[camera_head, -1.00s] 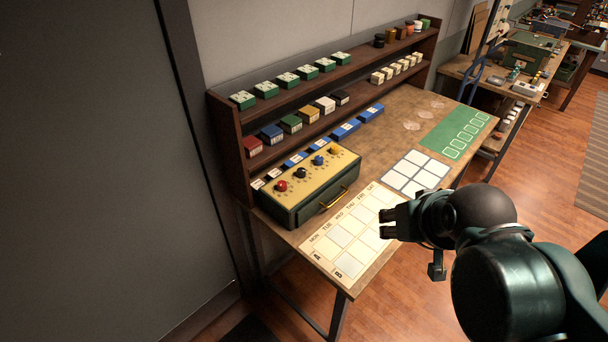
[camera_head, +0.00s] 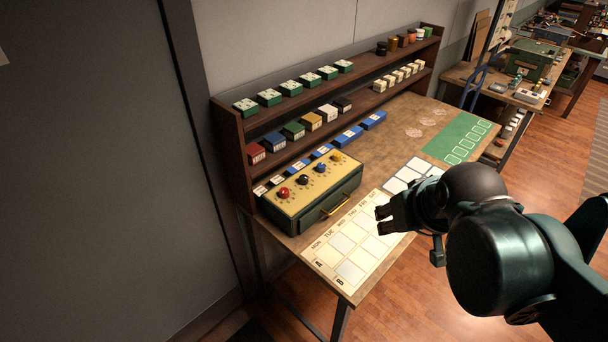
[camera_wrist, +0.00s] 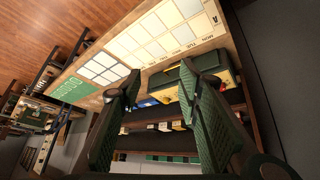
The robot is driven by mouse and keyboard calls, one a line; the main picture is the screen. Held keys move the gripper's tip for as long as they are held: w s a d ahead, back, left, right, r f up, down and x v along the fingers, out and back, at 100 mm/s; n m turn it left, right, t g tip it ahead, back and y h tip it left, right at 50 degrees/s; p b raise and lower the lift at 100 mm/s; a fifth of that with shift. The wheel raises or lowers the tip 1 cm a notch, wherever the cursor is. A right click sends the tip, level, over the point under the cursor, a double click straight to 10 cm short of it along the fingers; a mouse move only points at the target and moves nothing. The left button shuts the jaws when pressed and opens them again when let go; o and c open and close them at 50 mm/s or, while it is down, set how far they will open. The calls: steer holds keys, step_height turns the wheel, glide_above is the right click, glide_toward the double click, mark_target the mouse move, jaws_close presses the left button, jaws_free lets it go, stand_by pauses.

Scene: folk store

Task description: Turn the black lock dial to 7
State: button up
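The lock box (camera_head: 312,197) is dark green with a yellow top and a brass handle on its front. It stands on the left part of the table. The black lock dial (camera_head: 303,180) is on its top, between the red dial (camera_head: 284,193) and the blue dial (camera_head: 320,168); a yellow dial (camera_head: 337,157) is farthest along. The dial's setting is too small to read. My gripper (camera_head: 381,219) is above the calendar sheet, to the right of the box and apart from it. In the wrist view its two fingers (camera_wrist: 158,80) are spread with nothing between them.
The calendar sheet (camera_head: 345,244) lies in front of the box. A wooden shelf (camera_head: 243,165) with small coloured boxes and jars stands behind it. A green mat (camera_head: 455,142) lies at the table's far right. The air above the box is clear.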

steer(key=w+a+r+n+g+p, duration=0.25)
steer(key=w+a+n, duration=0.2)
steer(key=w, duration=0.55)
steer(key=n+g+p, duration=0.4)
steer(key=n+p, duration=0.3)
steer(key=n, duration=0.7)
glide_above(304, 177)
steer(key=shift+m+t, duration=0.25)
steer(key=f, duration=1.1)
steer(key=shift+s+d, duration=0.3)
steer(key=shift+s, duration=0.1)
steer(key=shift+w+a+f, duration=0.2)
steer(key=shift+a+f, duration=0.05)
steer(key=shift+f, duration=0.25)
steer(key=shift+w+f, duration=0.15)
steer(key=shift+f, duration=3.75)
steer(key=shift+c, duration=0.6)
